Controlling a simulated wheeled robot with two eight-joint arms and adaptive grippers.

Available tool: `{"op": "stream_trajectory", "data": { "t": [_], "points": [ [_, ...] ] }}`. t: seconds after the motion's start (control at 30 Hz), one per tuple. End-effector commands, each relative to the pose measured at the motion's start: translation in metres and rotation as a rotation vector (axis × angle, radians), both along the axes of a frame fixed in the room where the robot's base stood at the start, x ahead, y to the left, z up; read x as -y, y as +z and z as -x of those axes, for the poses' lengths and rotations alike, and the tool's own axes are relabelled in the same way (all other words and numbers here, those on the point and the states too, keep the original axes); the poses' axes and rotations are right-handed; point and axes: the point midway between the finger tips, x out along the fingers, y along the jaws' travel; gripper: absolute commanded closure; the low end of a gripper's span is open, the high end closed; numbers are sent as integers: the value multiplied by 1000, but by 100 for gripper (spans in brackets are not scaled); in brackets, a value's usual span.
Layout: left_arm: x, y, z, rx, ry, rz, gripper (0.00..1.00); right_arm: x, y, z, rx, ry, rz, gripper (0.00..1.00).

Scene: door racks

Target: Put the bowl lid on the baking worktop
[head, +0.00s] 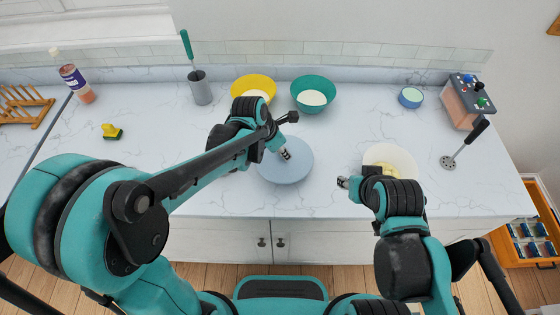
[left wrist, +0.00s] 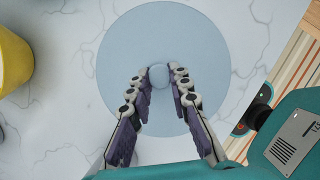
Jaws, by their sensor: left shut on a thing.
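The bowl lid (head: 276,172) is a flat, light blue disc with a small knob, and it is level over the marble baking worktop (head: 330,140). My left gripper (head: 286,154) is shut on the lid's knob from above. In the left wrist view, the fingers (left wrist: 160,82) stand on both sides of the knob, and the lid (left wrist: 160,30) lies under them. I cannot tell whether the lid touches the marble or hangs just above it. My right gripper (head: 343,182) is over the worktop's front, right of the lid; its fingers are too small to read.
A yellow bowl (head: 252,82) and a teal bowl (head: 325,85) stand behind the lid. A cream dish (head: 405,157) is partly behind my right arm. A grey utensil cup (head: 200,88), a bottle (head: 75,80) and a sponge (head: 111,132) are left. A masher (head: 465,148) lies right.

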Motion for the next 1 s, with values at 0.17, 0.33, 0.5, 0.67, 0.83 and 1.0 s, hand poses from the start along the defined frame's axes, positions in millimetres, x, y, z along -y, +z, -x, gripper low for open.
{"op": "stream_trajectory", "data": {
  "t": [0.17, 0.33, 0.5, 0.67, 0.83, 1.0],
  "points": [
    [-6, -10, 1, 0, -1, 0, 100, 0, -4, 0, 0, 0, 0, 60],
    [-6, -36, 1, 0, -1, 0, 100, 0, -14, 0, 0, 0, 0, 60],
    [-6, -44, 1, 0, -1, 0, 100, 0, -15, 0, 0, 0, 0, 60],
    [-6, -44, 2, 0, -1, 0, 100, 0, -15, 0, 0, 0, 0, 60],
    [-6, -46, 2, 0, -1, 0, 68, 0, -18, 0, 0, 0, 0, 60],
    [-6, -46, 1, 0, -1, 0, 60, 0, -17, 0, 0, 0, 0, 60]
  ]
}}
